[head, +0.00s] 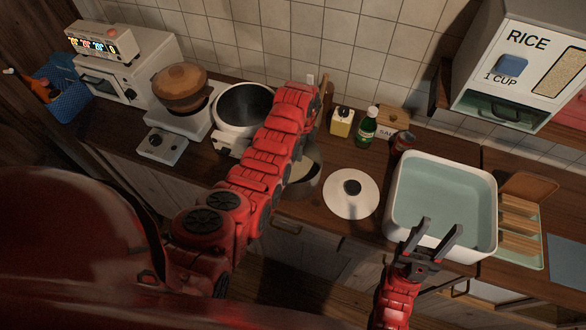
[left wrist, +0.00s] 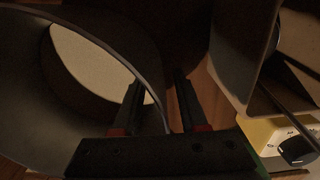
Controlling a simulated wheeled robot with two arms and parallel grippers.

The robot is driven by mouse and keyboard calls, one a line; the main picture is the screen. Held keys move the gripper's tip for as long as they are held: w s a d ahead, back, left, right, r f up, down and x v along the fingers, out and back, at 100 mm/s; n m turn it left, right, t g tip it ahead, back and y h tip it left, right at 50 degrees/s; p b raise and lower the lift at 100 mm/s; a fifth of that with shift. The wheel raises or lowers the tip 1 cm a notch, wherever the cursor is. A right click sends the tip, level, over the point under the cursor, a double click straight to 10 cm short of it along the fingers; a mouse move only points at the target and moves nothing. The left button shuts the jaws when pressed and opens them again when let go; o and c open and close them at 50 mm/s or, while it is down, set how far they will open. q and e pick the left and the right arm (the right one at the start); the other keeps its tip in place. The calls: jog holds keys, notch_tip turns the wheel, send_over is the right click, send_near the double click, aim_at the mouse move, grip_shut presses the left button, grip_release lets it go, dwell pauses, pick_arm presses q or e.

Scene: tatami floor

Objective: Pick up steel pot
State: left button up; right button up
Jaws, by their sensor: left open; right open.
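The steel pot (head: 307,184) stands on the wooden counter, partly hidden behind my left arm in the head view. Its dark round wall and pale inside fill the left of the left wrist view (left wrist: 40,95). My left gripper (left wrist: 158,82) is open over the pot's edge. The rim passes between its fingers, one on the inner side and one on the outer side; contact cannot be told. In the head view this gripper is hidden by my arm. My right gripper (head: 440,228) is open and empty, in front of the white basin.
A white round lid (head: 351,205) lies right of the pot. The white basin (head: 400,213) is further right. A yellow box (head: 341,124), a green bottle (head: 367,128) and a red jar (head: 403,142) stand behind.

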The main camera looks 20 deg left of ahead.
pick_arm(q)
jog(key=shift+f, duration=0.75)
grip_shut()
jog(key=shift+s, duration=0.1)
dwell(0.8)
